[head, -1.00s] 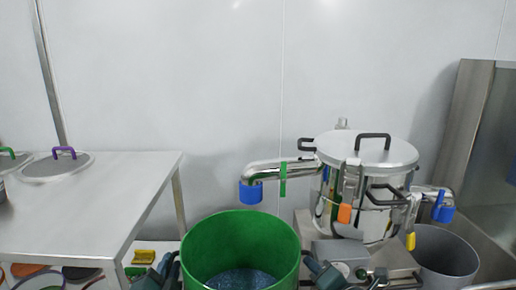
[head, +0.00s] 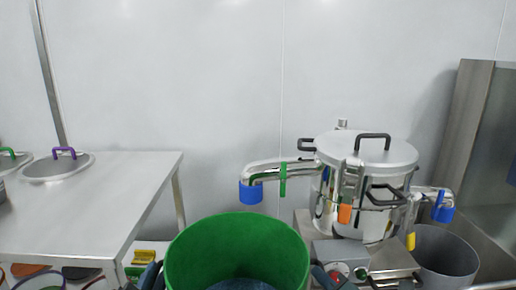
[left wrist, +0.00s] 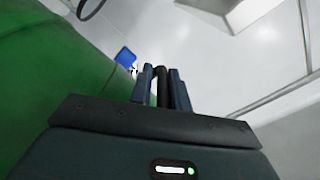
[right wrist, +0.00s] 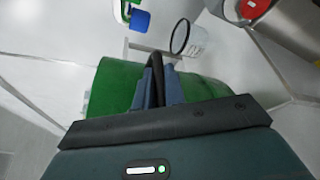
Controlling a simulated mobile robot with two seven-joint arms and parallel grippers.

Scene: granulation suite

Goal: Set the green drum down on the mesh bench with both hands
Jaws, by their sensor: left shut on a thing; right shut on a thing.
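The green drum (head: 238,240) is open at the top and holds dark bluish granules (head: 240,285). It is upright at the bottom middle of the head view, its lower part cut off by the frame edge. My left gripper (left wrist: 165,82) is shut on a dark handle of the drum, whose green wall (left wrist: 60,90) fills the left of that wrist view. My right gripper (right wrist: 158,82) is shut on the opposite dark handle, with the green wall (right wrist: 112,85) behind it. No mesh bench can be made out in these views.
A steel table (head: 95,205) with lids stands at left, several coloured items on a shelf below. A steel sifter (head: 365,185) with blue-capped spouts stands at right, beside a grey bin (head: 440,255). A white wall closes the back.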

